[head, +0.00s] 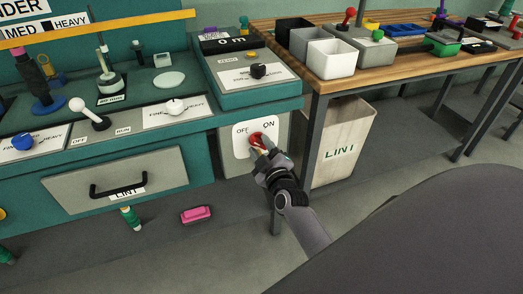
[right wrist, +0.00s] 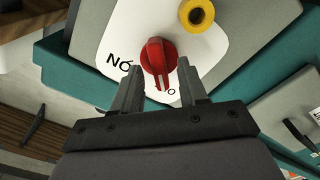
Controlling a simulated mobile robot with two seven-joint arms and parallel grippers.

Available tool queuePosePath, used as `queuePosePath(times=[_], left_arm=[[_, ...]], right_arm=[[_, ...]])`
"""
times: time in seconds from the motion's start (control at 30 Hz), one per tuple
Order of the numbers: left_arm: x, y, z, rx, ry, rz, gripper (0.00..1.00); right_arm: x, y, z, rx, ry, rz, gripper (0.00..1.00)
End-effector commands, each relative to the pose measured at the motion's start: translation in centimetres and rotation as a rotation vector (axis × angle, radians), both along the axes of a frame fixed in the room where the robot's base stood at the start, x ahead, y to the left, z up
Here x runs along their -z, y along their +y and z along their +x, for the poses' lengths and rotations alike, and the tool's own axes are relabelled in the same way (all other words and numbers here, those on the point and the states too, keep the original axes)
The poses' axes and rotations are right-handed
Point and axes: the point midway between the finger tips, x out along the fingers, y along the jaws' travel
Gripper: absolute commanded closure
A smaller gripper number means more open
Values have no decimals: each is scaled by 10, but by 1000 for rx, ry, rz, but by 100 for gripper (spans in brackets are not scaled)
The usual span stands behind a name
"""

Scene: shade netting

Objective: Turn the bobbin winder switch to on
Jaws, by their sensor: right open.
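The red switch knob (head: 256,138) sits on a white plate (head: 241,131) marked OFF and ON, on the front of the teal bench. My right gripper (head: 259,150) is at the knob, open. In the right wrist view, the knob (right wrist: 157,52) lies between the two fingers of my right gripper (right wrist: 159,72), with a small gap visible on each side. The knob's white line points toward the label edge, nearer the partly hidden OFF word than the ON word. My left gripper is not in view.
A LINT bin (head: 341,145) stands right of the switch under the wooden table (head: 312,80). A LINT drawer (head: 115,183) is at left.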

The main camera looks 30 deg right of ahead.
Motion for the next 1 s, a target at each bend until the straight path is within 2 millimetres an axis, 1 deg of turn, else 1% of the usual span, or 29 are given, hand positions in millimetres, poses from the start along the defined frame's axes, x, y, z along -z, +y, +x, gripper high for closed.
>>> queuePosePath(times=[0.1, 0.13, 0.17, 0.2, 0.23, 0.27, 0.47, 0.67, 0.87, 1.0], left_arm=[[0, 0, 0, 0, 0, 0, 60], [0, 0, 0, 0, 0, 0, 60], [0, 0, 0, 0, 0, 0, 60], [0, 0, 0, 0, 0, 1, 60], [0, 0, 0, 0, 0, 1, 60], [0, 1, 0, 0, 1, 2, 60], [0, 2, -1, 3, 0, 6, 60], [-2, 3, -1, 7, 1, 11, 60], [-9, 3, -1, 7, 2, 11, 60], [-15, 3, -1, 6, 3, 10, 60]], right_arm=[[0, 0, 0, 0, 0, 1, 57], [0, 0, 0, 0, 0, 1, 61], [0, 0, 0, 0, 0, 1, 70], [0, 0, 0, 0, 0, 1, 84], [0, 0, 0, 0, 0, 1, 93], [0, 0, 0, 0, 0, 1, 100], [0, 0, 0, 0, -1, 3, 100], [-1, 0, 0, -1, -11, 42, 100], [-3, 0, 0, -2, -35, 150, 100], [-3, -1, -1, -1, -63, 263, 100]])
